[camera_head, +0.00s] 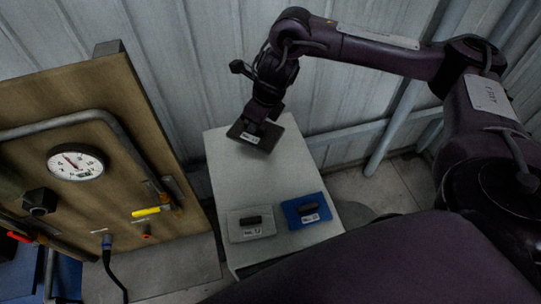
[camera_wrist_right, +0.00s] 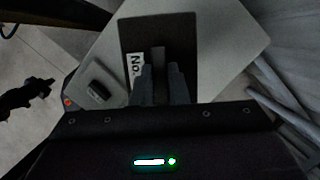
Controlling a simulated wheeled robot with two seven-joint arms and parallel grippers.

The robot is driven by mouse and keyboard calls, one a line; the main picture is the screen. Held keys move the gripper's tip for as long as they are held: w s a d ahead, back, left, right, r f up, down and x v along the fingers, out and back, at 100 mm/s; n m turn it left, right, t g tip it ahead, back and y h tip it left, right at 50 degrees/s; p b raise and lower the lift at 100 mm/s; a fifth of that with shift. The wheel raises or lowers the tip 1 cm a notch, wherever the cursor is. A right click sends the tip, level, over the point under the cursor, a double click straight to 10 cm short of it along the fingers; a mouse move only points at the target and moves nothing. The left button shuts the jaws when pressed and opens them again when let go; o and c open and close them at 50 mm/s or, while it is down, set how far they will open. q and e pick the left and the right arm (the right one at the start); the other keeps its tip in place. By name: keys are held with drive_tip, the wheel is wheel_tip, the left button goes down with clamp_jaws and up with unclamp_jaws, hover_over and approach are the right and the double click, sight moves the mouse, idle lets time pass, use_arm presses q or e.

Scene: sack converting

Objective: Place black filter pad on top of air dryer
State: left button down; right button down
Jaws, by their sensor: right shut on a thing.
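The black filter pad (camera_head: 247,139) is a dark square plate with a white label, over the far end of the pale table. It also shows in the right wrist view (camera_wrist_right: 134,32), with its label partly covered. My right gripper (camera_head: 260,123) is above the pad and shut on its raised handle; its fingers show in the right wrist view (camera_wrist_right: 159,84). I cannot tell whether the pad touches the table or hangs just above it. I cannot identify an air dryer with certainty in either view. My left gripper does not show in the head view.
The pale table (camera_head: 262,180) holds a grey pad (camera_head: 250,231) and a blue pad (camera_head: 306,217) near its front edge. On the left stands a wooden panel (camera_head: 95,205) with a gauge (camera_head: 76,162), pipes and a yellow-handled valve (camera_head: 150,211). A corrugated wall is behind.

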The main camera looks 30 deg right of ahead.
drive_tip(key=n, duration=0.2)
drive_tip(key=w+d+r+n+g, duration=0.1)
drive_tip(key=n, duration=0.1)
drive_tip(key=n+y, duration=0.1)
drive_tip(key=n, duration=0.1)
drive_tip(key=shift+w+d+r+n, duration=0.15)
drive_tip(key=shift+d+r+n, duration=0.15)
drive_tip(key=shift+d+n, duration=0.1)
drive_tip(key=shift+w+d+r+n+g, duration=0.15)
drive_tip(key=shift+n+g, duration=0.25)
drive_tip(key=shift+n, duration=0.4)
drive_tip(key=shift+y, duration=0.3)
wheel_tip(320, 180, down, 8)
drive_tip(key=shift+r+b, duration=0.1)
drive_tip(key=shift+b, duration=1)
drive_tip(key=p, duration=0.1)
approach(258, 166)
drive_tip(key=shift+p+x, duration=0.45)
drive_tip(key=shift+x, duration=1.65)
drive_tip(key=c, duration=1.4)
unclamp_jaws()
drive_tip(key=shift+w, duration=0.1)
drive_tip(key=shift+c, duration=0.2)
drive_tip(key=shift+n, duration=0.3)
drive_tip(key=shift+r, duration=0.1)
